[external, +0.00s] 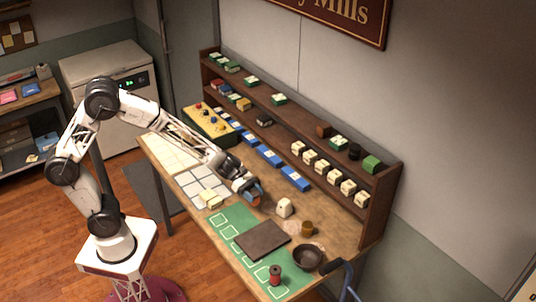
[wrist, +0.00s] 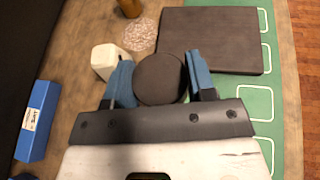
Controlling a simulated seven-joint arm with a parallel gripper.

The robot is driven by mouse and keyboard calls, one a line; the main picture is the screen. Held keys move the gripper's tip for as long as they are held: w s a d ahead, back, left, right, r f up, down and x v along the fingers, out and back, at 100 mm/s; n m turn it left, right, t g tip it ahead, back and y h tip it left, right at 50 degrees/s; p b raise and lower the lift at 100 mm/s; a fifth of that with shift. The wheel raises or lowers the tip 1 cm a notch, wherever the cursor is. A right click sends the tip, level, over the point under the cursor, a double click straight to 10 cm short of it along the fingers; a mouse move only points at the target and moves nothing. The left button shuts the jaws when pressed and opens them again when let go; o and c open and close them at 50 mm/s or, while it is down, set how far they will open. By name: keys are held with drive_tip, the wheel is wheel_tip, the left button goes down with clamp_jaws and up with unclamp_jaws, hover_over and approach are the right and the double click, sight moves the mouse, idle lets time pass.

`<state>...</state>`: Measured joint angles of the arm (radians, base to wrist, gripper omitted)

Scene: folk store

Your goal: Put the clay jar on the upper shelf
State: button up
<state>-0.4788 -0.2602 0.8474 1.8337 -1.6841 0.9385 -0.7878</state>
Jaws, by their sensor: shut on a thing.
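My gripper (external: 254,196) is low over the middle of the table, shut on a round, dark-topped thing, which I take to be the clay jar (wrist: 160,80). In the wrist view it sits between the two blue fingers of my gripper (wrist: 160,72). In the external view the fingers mostly hide it, and I cannot tell whether it touches the table. The upper shelf (external: 300,113) of the dark wooden rack runs along the wall, behind and above my gripper. It carries green boxes, a brown block-like item (external: 323,130) and a dark jar (external: 354,151).
A white block-like object (external: 285,207) stands close beside my gripper. A dark slab (external: 262,240), an amber mug (external: 307,228), a dark pan (external: 308,257) and a red spool (external: 275,275) are nearer the front. Blue boxes (external: 269,156) and cream boxes (external: 322,167) line the rack's lower part.

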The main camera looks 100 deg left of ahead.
drive_tip(key=shift+w+d+r+n+t+y, duration=0.6)
drive_tip(key=shift+w+d+r+n+y, duration=1.5)
drive_tip(key=shift+w+d, duration=2.45)
drive_tip(key=shift+w+d+r+n+t+y, duration=0.6)
drive_tip(key=shift+w+d+r+n+y, duration=0.75)
drive_tip(key=shift+w+d+r, duration=2.35)
drive_tip(key=w+a+r+m, duration=0.1)
drive_tip(key=w+a+r, duration=0.2)
drive_tip(key=a+r, duration=0.5)
drive_tip(key=w+a+r, duration=0.3)
drive_tip(key=a+r, duration=0.3)
drive_tip(key=a, duration=0.4)
drive_tip(key=s+a+r+m+h, duration=0.1)
drive_tip(key=s+a+r, duration=0.3)
drive_tip(key=a, duration=0.6)
drive_tip(key=s+a+r+m+h, duration=0.1)
drive_tip(key=s+a+r, duration=0.3)
drive_tip(key=a, duration=0.7)
drive_tip(key=s+a+r+m+h, duration=0.15)
drive_tip(key=s+a+r, duration=0.25)
drive_tip(key=a, duration=0.6)
drive_tip(key=s+a+g+h, duration=0.1)
drive_tip(key=s+a, duration=1.4)
drive_tip(key=shift+a+f+h, duration=0.25)
drive_tip(key=shift+h, duration=0.05)
